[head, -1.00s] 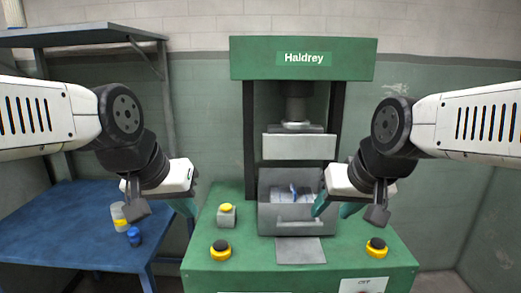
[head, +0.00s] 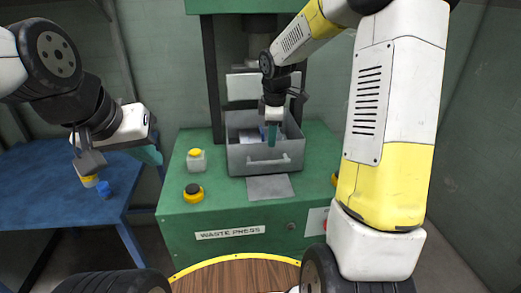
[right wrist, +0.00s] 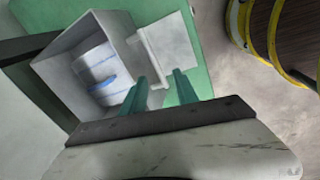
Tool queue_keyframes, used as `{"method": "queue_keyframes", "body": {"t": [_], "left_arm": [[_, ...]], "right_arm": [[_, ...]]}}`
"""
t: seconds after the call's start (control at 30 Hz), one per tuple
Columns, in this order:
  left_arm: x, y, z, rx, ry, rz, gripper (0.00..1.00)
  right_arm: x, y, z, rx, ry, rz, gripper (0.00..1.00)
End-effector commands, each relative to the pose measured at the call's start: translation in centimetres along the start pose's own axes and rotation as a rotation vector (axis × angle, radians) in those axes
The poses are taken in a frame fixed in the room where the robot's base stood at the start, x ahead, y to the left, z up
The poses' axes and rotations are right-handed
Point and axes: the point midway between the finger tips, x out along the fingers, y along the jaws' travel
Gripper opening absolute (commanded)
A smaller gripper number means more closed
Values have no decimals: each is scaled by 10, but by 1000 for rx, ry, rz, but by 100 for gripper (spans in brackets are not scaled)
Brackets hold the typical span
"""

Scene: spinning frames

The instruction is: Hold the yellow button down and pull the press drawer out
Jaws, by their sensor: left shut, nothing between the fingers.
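The yellow button (head: 195,153) sits on a small grey box at the left of the green press table. My left gripper (head: 157,156) is shut and empty, in the air left of the button and apart from it. The grey press drawer (head: 238,159) has a bar handle (head: 268,161) on its front; the handle also shows in the right wrist view (right wrist: 149,55). White paper and a blue item lie inside the drawer. My right gripper (head: 272,137) points down over the drawer. In the right wrist view its teal fingers (right wrist: 159,78) are apart, near the handle, with no grip visible.
A black-topped yellow knob (head: 194,192) is at the table's front left; another is partly hidden behind my right arm. A flat grey plate (head: 270,188) lies before the drawer. A blue table (head: 40,200) with a blue cap (head: 104,190) stands left.

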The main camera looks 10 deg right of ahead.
Motion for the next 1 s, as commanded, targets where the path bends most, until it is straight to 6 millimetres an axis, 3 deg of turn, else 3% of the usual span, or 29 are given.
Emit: {"method": "queue_keyframes", "body": {"t": [0.03, 0.1, 0.2, 0.37, 0.7, 1.0], "left_arm": [[0, 0, 0, 0, 0, 0, 0], [0, 0, 0, 0, 0, 0, 0], [0, 0, 0, 0, 0, 0, 0], [0, 0, 0, 0, 0, 0, 0], [0, 0, 0, 0, 0, 0, 0], [0, 0, 0, 0, 0, 0, 0]], "right_arm": [[19, 6, -4, -56, 2, -19, 36], [36, 13, -6, -123, 4, -31, 36], [51, 18, -10, -181, 7, -40, 36], [66, 19, -11, -207, 9, -46, 36], [118, 16, -10, -204, 8, -47, 36], [134, 16, -11, -204, 8, -43, 36]]}}
